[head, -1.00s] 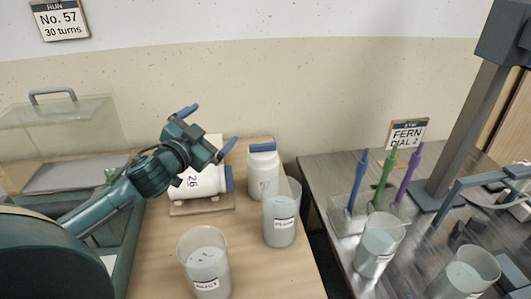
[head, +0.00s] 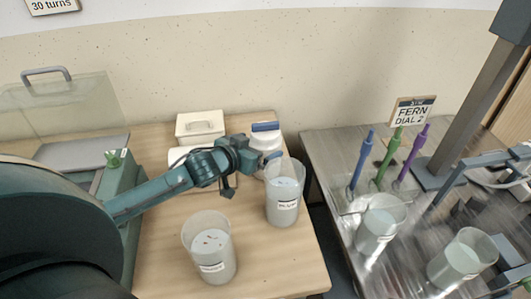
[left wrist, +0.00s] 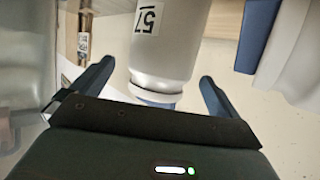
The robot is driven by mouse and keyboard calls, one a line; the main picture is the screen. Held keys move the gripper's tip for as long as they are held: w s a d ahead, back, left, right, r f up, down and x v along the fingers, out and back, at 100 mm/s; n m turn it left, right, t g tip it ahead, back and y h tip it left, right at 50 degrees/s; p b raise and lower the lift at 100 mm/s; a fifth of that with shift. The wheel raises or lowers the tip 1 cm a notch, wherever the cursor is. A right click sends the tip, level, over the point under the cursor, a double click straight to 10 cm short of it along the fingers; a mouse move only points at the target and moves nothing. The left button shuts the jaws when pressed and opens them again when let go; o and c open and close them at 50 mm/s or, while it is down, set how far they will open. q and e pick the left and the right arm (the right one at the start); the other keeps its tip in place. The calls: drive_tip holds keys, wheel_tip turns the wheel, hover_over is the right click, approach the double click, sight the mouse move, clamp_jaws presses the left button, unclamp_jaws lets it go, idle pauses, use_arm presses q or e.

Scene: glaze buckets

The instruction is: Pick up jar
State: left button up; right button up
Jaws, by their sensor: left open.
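A white jar with a blue lid stands upright (head: 266,141) at the back of the wooden table in the head view. My left gripper (head: 254,172) is in front of its lower part and partly hides it. In the left wrist view a white jar labelled 57 (left wrist: 172,45) lies between the two spread fingers (left wrist: 158,92), its narrow neck towards the palm. A gap shows on both sides of its neck, and the fingers do not close on it. A second white jar (head: 178,155) lies on its side, mostly hidden behind my left arm. My right gripper does not show.
A labelled beaker (head: 283,205) stands close to the fingers, and another beaker (head: 208,250) stands nearer the front. A lidded pale box (head: 200,123) sits at the back. A metal table (head: 325,160) with brushes and beakers is at the right.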

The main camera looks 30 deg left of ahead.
use_arm(q)
drive_tip(key=x, duration=0.5)
drive_tip(key=shift+a+f, duration=0.1)
drive_tip(key=shift+f, duration=0.1)
drive_tip(key=c, duration=1.2)
drive_tip(key=shift+w+r, duration=0.15)
drive_tip(key=shift+r, duration=0.15)
